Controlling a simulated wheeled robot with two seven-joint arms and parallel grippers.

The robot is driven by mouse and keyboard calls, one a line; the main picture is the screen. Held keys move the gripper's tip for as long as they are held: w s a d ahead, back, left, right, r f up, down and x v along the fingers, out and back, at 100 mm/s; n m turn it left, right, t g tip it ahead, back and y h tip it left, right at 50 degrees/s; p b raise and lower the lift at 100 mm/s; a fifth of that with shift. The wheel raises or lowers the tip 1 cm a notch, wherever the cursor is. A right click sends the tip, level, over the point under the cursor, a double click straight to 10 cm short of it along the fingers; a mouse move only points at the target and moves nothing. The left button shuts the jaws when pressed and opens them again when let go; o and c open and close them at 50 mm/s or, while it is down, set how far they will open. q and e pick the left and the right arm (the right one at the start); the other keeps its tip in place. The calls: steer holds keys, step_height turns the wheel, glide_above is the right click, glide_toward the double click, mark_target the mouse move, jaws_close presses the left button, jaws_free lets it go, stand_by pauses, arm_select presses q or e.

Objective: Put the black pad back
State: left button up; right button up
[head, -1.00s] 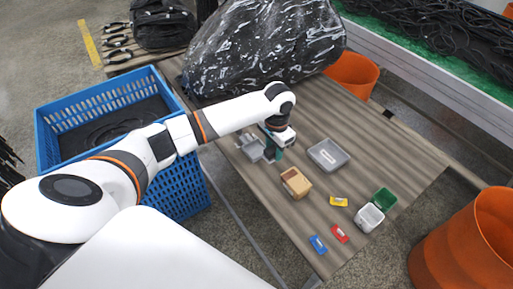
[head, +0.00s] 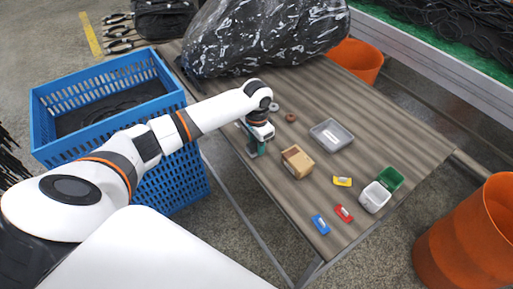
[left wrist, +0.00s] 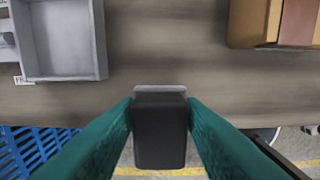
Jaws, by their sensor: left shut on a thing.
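My left gripper (head: 257,151) is at the table's left edge, left of the tan box, pointing down. In the left wrist view its green fingers (left wrist: 160,115) are shut on the black pad (left wrist: 160,135), a dark block with a grey strip (left wrist: 160,89) at its far end. In that view the pad overlaps the table's edge, with floor showing beyond. My right gripper is not in view.
A grey tray (left wrist: 100,45) is upper left in the wrist view. A blue crate (head: 110,110) stands left.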

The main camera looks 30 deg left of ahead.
arm_select(q)
steer(key=shift+f, duration=1.25)
steer(key=shift+f, duration=0.1)
steer(key=o, duration=0.9)
step_height(320, 180, up, 12)
steer(key=shift+r, duration=0.15)
